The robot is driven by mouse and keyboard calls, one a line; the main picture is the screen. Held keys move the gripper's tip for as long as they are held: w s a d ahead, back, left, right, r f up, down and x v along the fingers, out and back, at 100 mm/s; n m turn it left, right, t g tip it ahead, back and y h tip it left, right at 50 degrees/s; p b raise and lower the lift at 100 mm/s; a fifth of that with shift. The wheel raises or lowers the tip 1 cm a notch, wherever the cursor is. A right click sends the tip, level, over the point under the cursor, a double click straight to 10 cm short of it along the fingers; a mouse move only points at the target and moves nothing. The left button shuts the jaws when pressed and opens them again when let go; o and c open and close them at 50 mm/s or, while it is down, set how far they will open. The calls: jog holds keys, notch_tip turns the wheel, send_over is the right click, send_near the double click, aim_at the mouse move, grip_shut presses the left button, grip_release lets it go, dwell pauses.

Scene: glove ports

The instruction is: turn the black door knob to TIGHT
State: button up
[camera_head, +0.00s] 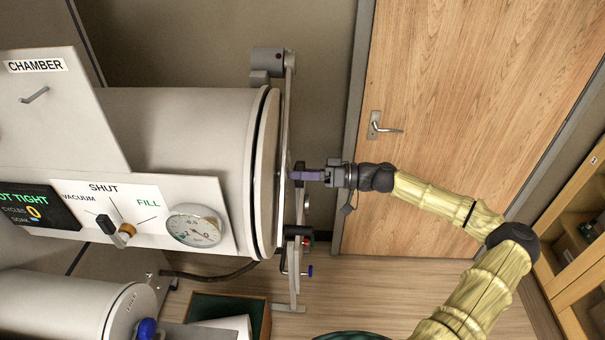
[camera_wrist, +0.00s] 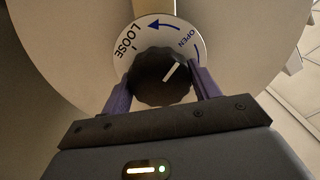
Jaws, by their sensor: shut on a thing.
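The black door knob (camera_wrist: 150,80) is ribbed and round, at the centre of the wrist view. Its white pointer line tilts to the upper right. The white dial plate (camera_wrist: 141,25) behind it reads LOOSE at upper left and OPEN at upper right, with a blue arrow pointing toward LOOSE; no TIGHT mark shows, and the plate's lower part is hidden. My gripper (camera_wrist: 163,84) has its purple fingers shut on the knob, one on each side.
The panel display (camera_head: 35,206) shows "OT TIGHT", its left end cut off. A SHUT/VACUUM/FILL valve (camera_head: 125,232) and a gauge (camera_head: 194,227) sit on the chamber front. A vertical bar frame (camera_head: 288,120) stands close beside my fingers. A smaller cylinder (camera_head: 75,310) lies below.

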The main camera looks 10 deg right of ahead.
jog(key=shift+m, duration=0.3)
jog(key=m, duration=0.4)
jog(key=shift+b, duration=0.35)
jog(key=m, duration=0.4)
jog(key=shift+m+p, duration=0.4)
jog(key=m+p, duration=0.2)
jog(key=m, duration=0.3)
jog(key=m+p, duration=0.2)
jog(key=m, duration=0.3)
jog(key=shift+f, duration=0.15)
jog(key=o, duration=1)
